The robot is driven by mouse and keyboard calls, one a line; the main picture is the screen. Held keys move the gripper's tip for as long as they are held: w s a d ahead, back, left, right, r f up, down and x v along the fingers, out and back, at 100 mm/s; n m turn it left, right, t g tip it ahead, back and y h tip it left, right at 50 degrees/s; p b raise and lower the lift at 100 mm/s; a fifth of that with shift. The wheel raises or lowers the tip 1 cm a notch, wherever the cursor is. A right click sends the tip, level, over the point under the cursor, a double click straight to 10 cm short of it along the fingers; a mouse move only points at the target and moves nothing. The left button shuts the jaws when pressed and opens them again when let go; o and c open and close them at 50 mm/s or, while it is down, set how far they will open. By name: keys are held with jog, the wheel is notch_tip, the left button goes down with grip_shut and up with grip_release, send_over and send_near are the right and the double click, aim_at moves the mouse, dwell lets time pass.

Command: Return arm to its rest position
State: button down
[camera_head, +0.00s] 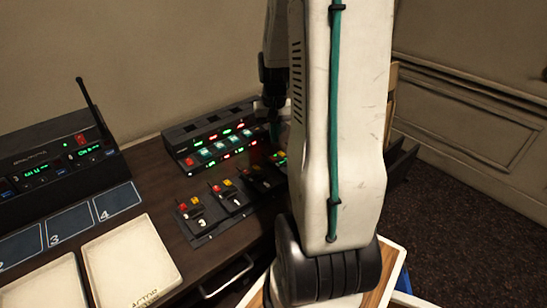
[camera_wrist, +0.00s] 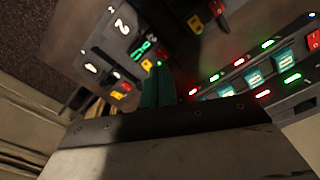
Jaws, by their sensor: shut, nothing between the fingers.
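My gripper (camera_wrist: 157,88) shows in the wrist view as teal fingers shut together with nothing between them. In the head view, my large white arm link stands in front of the desk's right part. The gripper (camera_head: 275,131) is partly seen there, beside the right end of a lit black rack unit (camera_head: 196,155). The rack unit also fills the right of the wrist view (camera_wrist: 236,79). The gripper appears over or just in front of the desk gear; I cannot tell whether it touches anything.
Small black switch modules (camera_head: 205,221) with red and yellow buttons sit before the rack. A black receiver (camera_head: 50,160) with an antenna stands at left. Numbered pads (camera_head: 68,228) and cream trays (camera_head: 130,268) lie in front. A wall (camera_head: 465,120) and open carpet (camera_head: 450,205) are at right.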

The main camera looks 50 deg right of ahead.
jog(key=shift+r, duration=0.25)
dwell(0.4)
jog(key=s+a+r+n, duration=0.3)
jog(key=s+a+r, duration=0.1)
jog(key=a, duration=0.6)
jog(key=s+a+r+n+t, duration=0.1)
jog(key=s+a+r, duration=0.3)
jog(key=a, duration=0.6)
jog(key=s+a+r+n, duration=0.4)
jog(key=a+r, duration=0.4)
jog(key=a, duration=0.2)
jog(key=shift+s+a+n, duration=0.15)
jog(key=shift+s+n, duration=0.15)
jog(key=shift+s, duration=0.1)
